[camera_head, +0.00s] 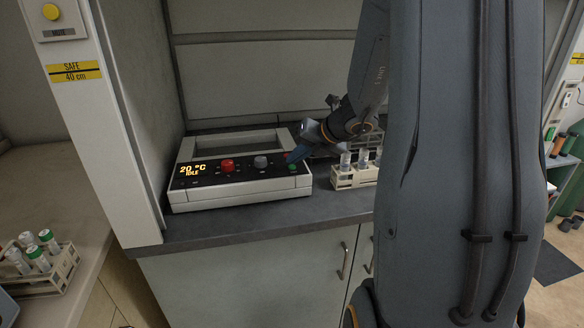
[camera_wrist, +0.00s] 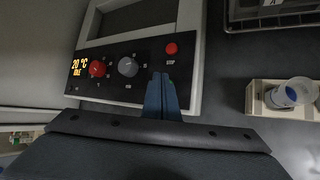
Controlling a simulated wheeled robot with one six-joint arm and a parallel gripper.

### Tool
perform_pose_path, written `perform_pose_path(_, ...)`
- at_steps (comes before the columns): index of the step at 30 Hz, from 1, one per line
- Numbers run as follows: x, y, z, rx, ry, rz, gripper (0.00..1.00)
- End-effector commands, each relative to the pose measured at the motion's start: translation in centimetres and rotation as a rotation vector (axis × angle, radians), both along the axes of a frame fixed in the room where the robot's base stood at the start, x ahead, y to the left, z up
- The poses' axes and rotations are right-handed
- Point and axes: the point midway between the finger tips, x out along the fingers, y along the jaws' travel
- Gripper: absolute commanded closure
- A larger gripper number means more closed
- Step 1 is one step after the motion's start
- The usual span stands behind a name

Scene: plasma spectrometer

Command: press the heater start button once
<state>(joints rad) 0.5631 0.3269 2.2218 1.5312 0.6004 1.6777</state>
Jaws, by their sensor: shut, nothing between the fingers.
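The heater (camera_head: 240,188) is a white block with a black front panel on the dark bench top. Its display (camera_head: 192,169) reads 20 °C and IDLE. The panel has a red knob (camera_head: 227,165), a grey knob (camera_head: 260,162) and a green button (camera_head: 293,168) at its right end. In the wrist view a red STOP button (camera_wrist: 171,48) shows beyond my fingers. My gripper (camera_head: 290,158) is shut and empty, its fingertips just above the green button. In the wrist view the fingers (camera_wrist: 161,85) cover most of that button; I cannot tell whether they touch it.
A rack (camera_head: 345,181) with several vials stands close to the right of the heater. Another vial rack (camera_head: 50,278) stands on the left bench. A white cabinet post (camera_head: 115,130) rises left of the heater. The bench front edge is clear.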

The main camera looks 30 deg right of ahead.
Motion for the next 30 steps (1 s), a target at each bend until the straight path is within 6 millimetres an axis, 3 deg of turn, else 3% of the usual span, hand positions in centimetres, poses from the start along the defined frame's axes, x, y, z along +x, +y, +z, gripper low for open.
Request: perform_pose_path(30, -0.01, 0.00, -0.79, 0.000, 0.000, 0.000, 1.00)
